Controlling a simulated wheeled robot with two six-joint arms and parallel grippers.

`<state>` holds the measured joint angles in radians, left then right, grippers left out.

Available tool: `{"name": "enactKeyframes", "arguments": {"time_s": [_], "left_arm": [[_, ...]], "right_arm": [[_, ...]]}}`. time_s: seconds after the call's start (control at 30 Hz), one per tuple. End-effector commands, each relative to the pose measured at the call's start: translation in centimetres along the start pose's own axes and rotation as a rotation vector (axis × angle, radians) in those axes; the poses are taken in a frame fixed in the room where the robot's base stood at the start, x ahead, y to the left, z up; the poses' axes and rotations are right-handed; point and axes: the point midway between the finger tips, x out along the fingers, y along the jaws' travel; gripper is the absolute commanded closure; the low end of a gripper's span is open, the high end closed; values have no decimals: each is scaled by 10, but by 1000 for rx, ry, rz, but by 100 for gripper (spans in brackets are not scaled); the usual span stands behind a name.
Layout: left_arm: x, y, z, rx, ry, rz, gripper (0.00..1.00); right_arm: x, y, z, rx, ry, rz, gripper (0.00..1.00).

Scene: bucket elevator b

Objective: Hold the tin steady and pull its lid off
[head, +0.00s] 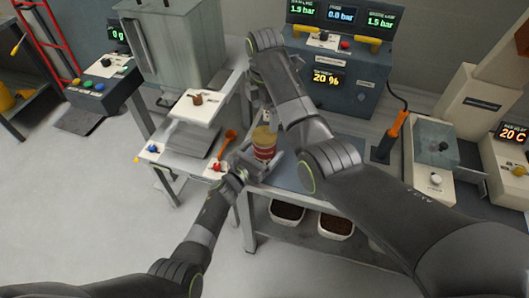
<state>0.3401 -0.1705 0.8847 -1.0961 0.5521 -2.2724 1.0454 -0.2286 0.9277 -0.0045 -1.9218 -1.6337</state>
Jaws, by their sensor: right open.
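The tin (264,151) is a small red can with a pale band, upright at the front left of the grey table. Its tan-yellow lid (264,134) sits on top. My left gripper (261,160) comes from the lower left, with one finger on each side of the tin's lower body, and looks closed on it. My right arm reaches over the table and bends down. My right gripper (265,116) is open just above the lid, partly hidden behind my own arm. I cannot tell whether its fingers touch the lid.
A hopper machine with a white plate (194,107) stands left of the tin, with an orange scoop (230,137) beside it. A gauge console (338,75) stands behind. Two dark-filled trays (335,226) sit on the lower shelf. An orange-handled tool (397,124) stands at right.

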Motion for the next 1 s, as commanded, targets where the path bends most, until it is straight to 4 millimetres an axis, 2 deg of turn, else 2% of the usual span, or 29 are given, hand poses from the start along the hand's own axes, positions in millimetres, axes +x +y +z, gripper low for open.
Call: {"name": "enactKeyframes", "arguments": {"time_s": [0.07,0.47,0.57,0.73,1.0], "left_arm": [[0,0,0,0,0,0,26],[0,0,0,0,0,0,79],[0,0,0,0,0,0,80],[0,0,0,0,0,0,80],[0,0,0,0,0,0,80]], "right_arm": [[0,0,0,0,0,0,15],[0,0,0,0,0,0,15],[0,0,0,4,0,1,6],[-2,-1,-1,92,2,17,6],[-12,-7,-3,497,25,88,6]]}}
